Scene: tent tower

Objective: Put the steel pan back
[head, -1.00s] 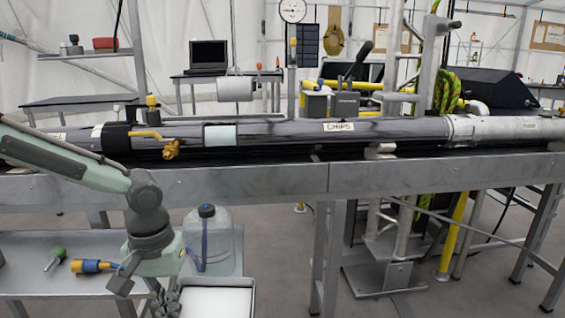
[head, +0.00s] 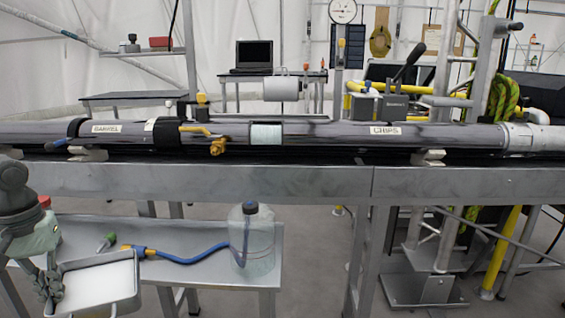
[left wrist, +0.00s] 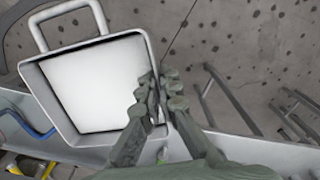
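The steel pan (head: 118,308) is at the lower left of the head view, in front of the low metal side table. Its inside looks flat and white. My left gripper (head: 50,285) is at the pan's left side and seems shut on its rim. In the left wrist view, both fingers (left wrist: 158,92) pinch the right edge of the pan (left wrist: 47,102), and a loop handle stands out at its far end. Speckled floor shows beyond the pan, so it is held in the air, roughly level. My right gripper is not in view.
A long steel bench (head: 290,185) with a dark labelled tube (head: 335,133) spans the view behind.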

